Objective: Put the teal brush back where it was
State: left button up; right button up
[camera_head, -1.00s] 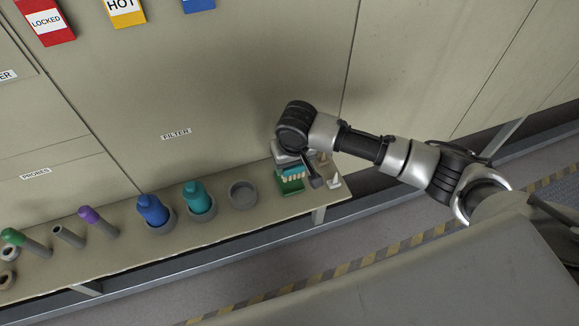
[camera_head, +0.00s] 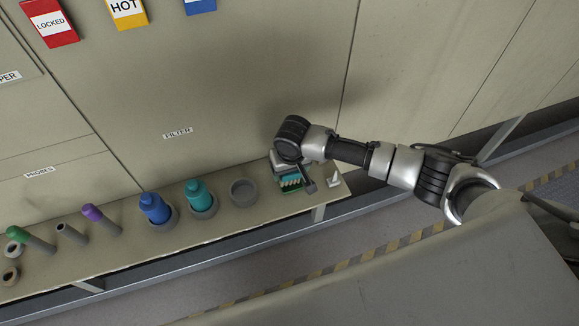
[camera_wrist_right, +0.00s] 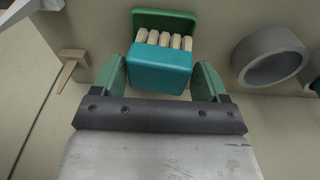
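The teal brush (camera_wrist_right: 158,70) has a teal block and a row of cream bristle tufts. In the right wrist view it sits between the green finger pads of my right gripper (camera_wrist_right: 160,84), with no clear gap on either side. Its bristles point toward a green tray (camera_wrist_right: 165,20). In the head view my right gripper (camera_head: 294,176) is low over the shelf's right end, with the brush (camera_head: 290,182) at the tray (camera_head: 294,191). I cannot tell whether the bristles touch the tray. My left gripper is not in view.
A grey empty ring-shaped holder (camera_head: 243,193) stands left of the tray. Teal (camera_head: 199,197) and blue (camera_head: 155,208) bottles stand further left. The cabinet wall rises behind the shelf.

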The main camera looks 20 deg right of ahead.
aim_at(292, 175)
jog(key=shift+o, duration=1.2)
notch_tip(292, 175, up, 12)
jog(key=s+b, duration=0.1)
jog(key=shift+s+r, duration=0.15)
jog(key=shift+s, duration=0.25)
